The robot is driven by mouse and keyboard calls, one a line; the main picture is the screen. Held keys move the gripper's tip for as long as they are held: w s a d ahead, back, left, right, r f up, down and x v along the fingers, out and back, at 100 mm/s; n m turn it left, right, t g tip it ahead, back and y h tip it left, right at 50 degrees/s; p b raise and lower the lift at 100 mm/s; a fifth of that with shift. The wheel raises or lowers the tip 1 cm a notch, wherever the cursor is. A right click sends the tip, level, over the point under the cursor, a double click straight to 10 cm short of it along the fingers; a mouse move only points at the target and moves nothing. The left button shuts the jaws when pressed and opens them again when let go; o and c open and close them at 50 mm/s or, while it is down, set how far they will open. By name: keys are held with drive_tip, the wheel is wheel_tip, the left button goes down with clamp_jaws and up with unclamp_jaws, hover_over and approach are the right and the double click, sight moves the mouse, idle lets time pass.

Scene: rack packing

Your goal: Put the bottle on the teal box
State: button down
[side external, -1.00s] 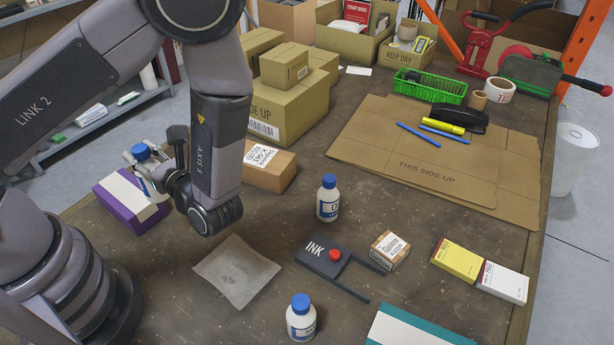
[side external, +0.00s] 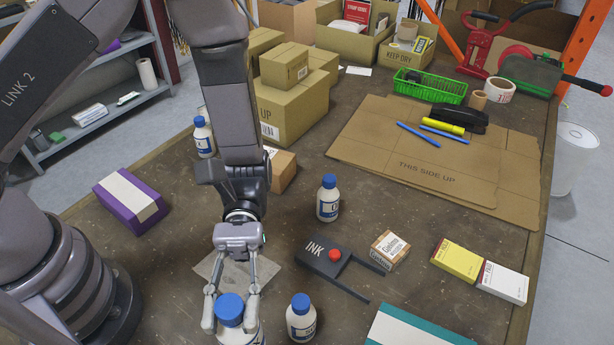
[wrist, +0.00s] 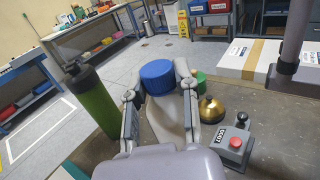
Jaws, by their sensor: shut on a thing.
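My gripper (side external: 231,307) is shut on a white bottle with a blue cap (side external: 230,309), at the bottom edge of the side view, where its lower part is cut off. In the wrist view, the held bottle's blue cap (wrist: 158,77) sits between my two fingers. The teal box (side external: 415,330), with a white top band, lies at the bottom right of the side view, partly cut off. It is to the right of my gripper, apart from the held bottle.
Another blue-capped bottle (side external: 301,322) stands between my gripper and the teal box. More stand by the ink pad (side external: 322,256) and at the back left (side external: 203,138). A purple box (side external: 131,200) is left. In the wrist view, a green bottle (wrist: 95,103) stands left of my fingers.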

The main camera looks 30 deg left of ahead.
drive_tip(key=w+d+r+n+t+h, duration=0.3)
drive_tip(key=w+d+n+t+h, duration=0.35)
drive_tip(key=w+t, duration=0.2)
drive_tip(key=w+d+f, duration=0.3)
drive_tip(key=d+f, duration=0.3)
drive_tip(key=w+d+f, duration=0.4)
drive_tip(key=d+f, duration=0.2)
drive_tip(key=f, duration=0.1)
drive_tip(key=shift+w+d+g, duration=0.25)
drive_tip(key=shift+g, duration=0.2)
drive_tip(key=shift+y, duration=0.25)
drive_tip(key=c, duration=0.8)
unclamp_jaws()
drive_tip(key=shift+f, duration=0.15)
drive_tip(key=shift+c, duration=0.2)
